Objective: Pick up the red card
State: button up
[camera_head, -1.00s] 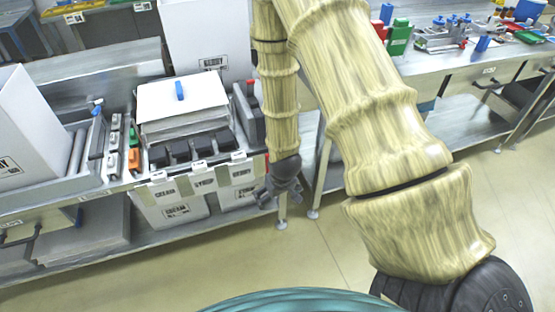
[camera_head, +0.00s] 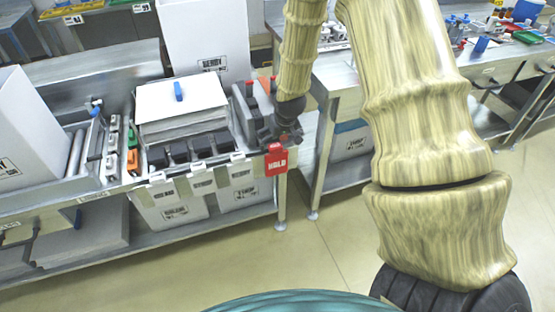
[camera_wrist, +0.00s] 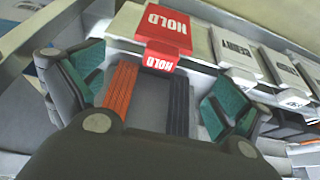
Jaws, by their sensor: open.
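The red card (camera_head: 277,161), marked HOLD, hangs at the right end of the row of label cards on the bench's front edge. In the wrist view the red card (camera_wrist: 165,28) lies ahead at the top, between the directions of the two fingers. My gripper (camera_head: 282,130) is just above and behind the card in the head view.
White label cards (camera_head: 203,180) hang left of the red card. A stack of white sheets (camera_head: 182,100) stands on the bench behind black holders. An orange and a dark strip (camera_wrist: 120,92) lie between the fingers' sides. The floor (camera_head: 300,255) in front is clear.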

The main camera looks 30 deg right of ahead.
aim_at(276, 147)
jog(key=shift+p+x, duration=0.45)
jog(key=shift+x, duration=3)
jog(key=c, duration=1)
